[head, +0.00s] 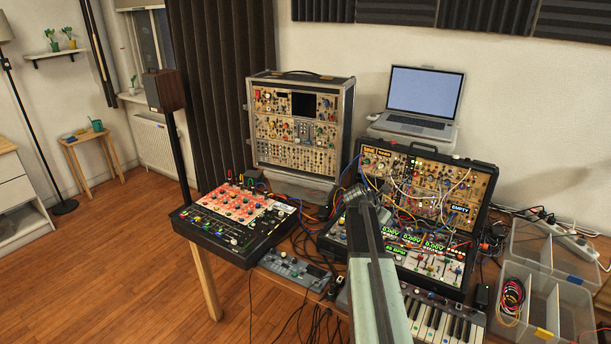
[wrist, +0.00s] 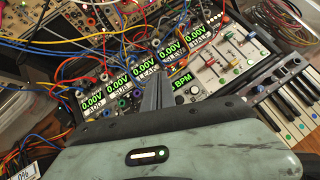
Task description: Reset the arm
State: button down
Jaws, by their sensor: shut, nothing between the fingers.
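My arm (head: 378,285) reaches up from the bottom of the head view. My gripper (head: 354,192) is at its far end, in front of the open black modular synth case (head: 480,185). In the wrist view, my gripper (wrist: 160,82) shows as narrow grey fingers shut together with nothing held. They point toward a row of modules with green voltage displays (wrist: 146,64). I cannot tell the exact gap between fingertips and panel. My arm hides part of the case's left side in the head view.
Patch cables (head: 405,195) loop over the case. A keyboard (head: 440,322) lies in front, a red-and-black mixer (head: 235,222) to the left, clear bins (head: 545,300) to the right. A laptop (head: 424,100) and an upright synth rack (head: 297,125) stand behind. Open floor (head: 110,270) is at left.

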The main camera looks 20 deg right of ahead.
jog(key=w+a+f+n+t+y, duration=0.1)
jog(key=w+a, duration=0.1)
jog(key=a, duration=1)
jog(key=w+a+f+t+y, duration=0.1)
jog(key=w+a, duration=0.2)
jog(key=a, duration=0.8)
jog(key=s+a+f+m+g+y, duration=0.2)
jog(key=s+a+m+y, duration=0.1)
jog(key=s+a+m, duration=0.5)
jog(key=s+a+f+m+g+y, duration=0.1)
jog(key=s+a+f+m+y, duration=0.2)
jog(key=s+a+m, duration=0.5)
jog(key=shift+s+a+m+g+y, duration=0.35)
jog(key=shift+a+m, duration=2.35)
jog(key=shift+a, duration=1.5)
